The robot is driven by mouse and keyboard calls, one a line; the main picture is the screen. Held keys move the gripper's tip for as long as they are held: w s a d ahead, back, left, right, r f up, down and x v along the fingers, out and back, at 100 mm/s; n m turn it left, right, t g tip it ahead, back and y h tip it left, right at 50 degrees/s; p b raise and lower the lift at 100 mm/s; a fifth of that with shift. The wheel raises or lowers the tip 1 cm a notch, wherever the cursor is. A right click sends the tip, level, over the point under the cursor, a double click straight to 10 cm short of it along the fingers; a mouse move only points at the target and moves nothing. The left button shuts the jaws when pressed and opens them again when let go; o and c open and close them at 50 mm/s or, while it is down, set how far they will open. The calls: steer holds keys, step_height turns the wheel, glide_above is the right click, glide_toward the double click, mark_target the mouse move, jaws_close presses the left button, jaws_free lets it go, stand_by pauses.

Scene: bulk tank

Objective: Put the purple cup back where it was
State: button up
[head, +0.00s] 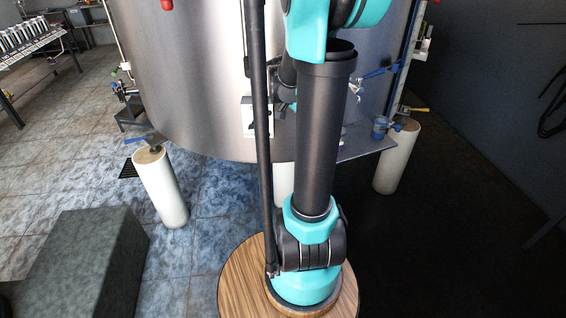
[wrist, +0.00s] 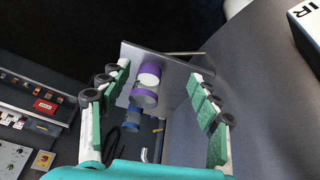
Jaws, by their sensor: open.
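The purple cup (wrist: 145,96), purple with a white band, shows in the wrist view against a grey plate (wrist: 176,63). My gripper (wrist: 160,78) is open, with its green-padded fingers spread to the left and right of the cup. Gaps show between the cup and both pads, and the cup looks nearer the left finger. I cannot tell how deep the cup sits between the fingers. In the head view my arm hides the gripper, and I cannot make out the cup there.
A blue cup-like object (wrist: 132,117) is close to the purple cup. In the head view a large steel tank (head: 190,80) fills the back, on white legs (head: 160,188). A grey block (head: 80,265) stands at the left. Tiled floor (head: 75,150) is open at left.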

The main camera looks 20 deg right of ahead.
steer(key=s+a+f+n+t+y, duration=0.1)
steer(key=s+a+f+n, duration=0.1)
steer(key=s+a+n, duration=0.2)
steer(key=s+a+f+n+t+y, duration=0.1)
steer(key=s+a+f+n+y, duration=0.1)
steer(key=a+n, duration=0.5)
steer(key=s+a+f+n+t+y, duration=0.1)
steer(key=s+a+n, duration=0.4)
steer(key=a, duration=0.5)
step_height(320, 180, down, 2)
steer(key=shift+s+f+t+y, duration=0.2)
steer(key=shift+s+t+y, duration=0.15)
steer(key=shift+t, duration=0.25)
steer(key=shift+d, duration=0.1)
